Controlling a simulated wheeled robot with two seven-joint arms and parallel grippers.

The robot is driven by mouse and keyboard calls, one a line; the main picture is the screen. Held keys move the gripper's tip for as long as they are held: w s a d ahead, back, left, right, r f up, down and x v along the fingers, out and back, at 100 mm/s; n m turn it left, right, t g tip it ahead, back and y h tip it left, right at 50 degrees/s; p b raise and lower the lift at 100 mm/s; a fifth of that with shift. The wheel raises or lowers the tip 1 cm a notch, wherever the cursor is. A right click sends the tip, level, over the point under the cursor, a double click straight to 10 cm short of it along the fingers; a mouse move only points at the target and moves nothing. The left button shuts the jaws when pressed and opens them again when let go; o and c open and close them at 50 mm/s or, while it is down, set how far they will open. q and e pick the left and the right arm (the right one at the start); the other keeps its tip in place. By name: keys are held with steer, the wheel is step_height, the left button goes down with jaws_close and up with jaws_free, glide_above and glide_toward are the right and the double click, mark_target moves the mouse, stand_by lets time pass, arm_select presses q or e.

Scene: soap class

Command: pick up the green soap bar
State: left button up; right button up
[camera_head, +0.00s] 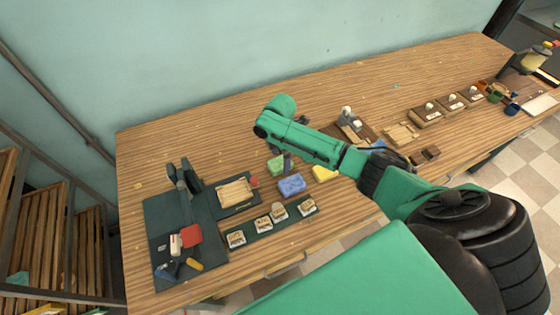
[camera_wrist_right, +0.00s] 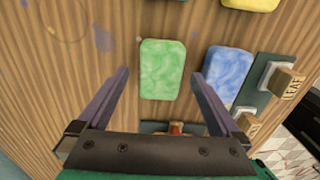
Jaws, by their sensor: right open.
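The green soap bar (camera_head: 275,165) lies flat on the wooden table, partly hidden by my right gripper (camera_head: 286,160) in the head view. In the right wrist view the green soap bar (camera_wrist_right: 162,69) lies between and beyond the fingertips of my right gripper (camera_wrist_right: 160,74). The jaws are open and apart from the bar, with wood showing on both sides of it. The blue soap bar (camera_head: 291,186) lies beside it and also shows near the right finger in the wrist view (camera_wrist_right: 228,74). My left gripper is in neither view.
A yellow soap bar (camera_head: 324,173) lies right of the blue one. A strip with several labelled stamps (camera_head: 264,224) lies in front. A dark mat with tools (camera_head: 165,222) is at the left. The back left of the table (camera_head: 190,140) is mostly clear.

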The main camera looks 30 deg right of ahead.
steer(key=shift+s+f, duration=0.1)
steer(key=shift+f, duration=0.4)
steer(key=c, duration=1.5)
